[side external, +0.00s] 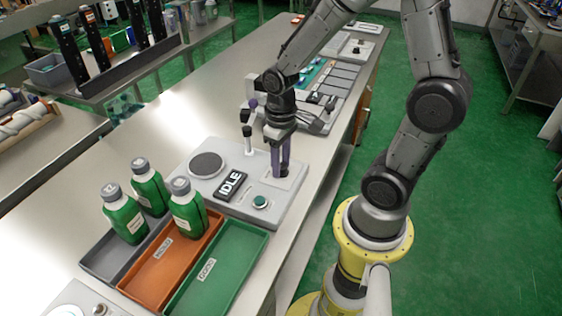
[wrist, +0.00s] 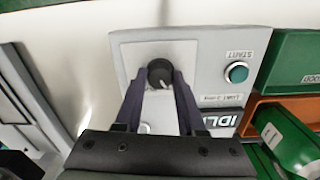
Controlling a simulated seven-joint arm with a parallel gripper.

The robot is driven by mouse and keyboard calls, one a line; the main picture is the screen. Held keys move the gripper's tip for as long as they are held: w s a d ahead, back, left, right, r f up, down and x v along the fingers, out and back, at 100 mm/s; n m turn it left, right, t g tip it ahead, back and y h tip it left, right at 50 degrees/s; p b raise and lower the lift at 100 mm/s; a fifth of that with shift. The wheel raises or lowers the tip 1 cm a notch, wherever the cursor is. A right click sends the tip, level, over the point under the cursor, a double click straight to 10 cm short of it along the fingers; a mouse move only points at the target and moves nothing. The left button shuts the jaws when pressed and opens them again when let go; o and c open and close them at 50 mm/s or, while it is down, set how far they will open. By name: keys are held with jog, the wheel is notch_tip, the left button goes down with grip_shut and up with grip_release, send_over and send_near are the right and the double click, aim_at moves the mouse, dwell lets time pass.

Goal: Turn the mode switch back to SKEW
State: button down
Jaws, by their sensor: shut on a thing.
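The mode switch is a round dark knob (wrist: 160,72) on a light plate of the grey machine. In the wrist view my gripper (wrist: 161,82) has its two fingers on either side of the knob, shut on it. A pale pointer mark shows on the knob's near side, but I cannot tell for certain which setting it points to. Small upside-down lettering beside the knob is too blurred to read surely. In the side view my gripper (side external: 281,172) points straight down at the machine (side external: 222,192), and its fingers hide the knob.
A black display reading IDLE (side external: 230,185) and a green START button (side external: 260,202) sit close to the gripper. A round dark disc (side external: 206,164) and an upright post (side external: 248,140) are also on the machine. Green bottles (side external: 187,213) and grey, orange and green trays (side external: 218,268) stand in front.

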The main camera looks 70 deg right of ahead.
jog(key=shift+r+n, duration=0.1)
jog(key=shift+n, duration=0.4)
jog(key=c, duration=0.5)
grip_release()
notch_tip(320, 180, up, 14)
dwell(0.3)
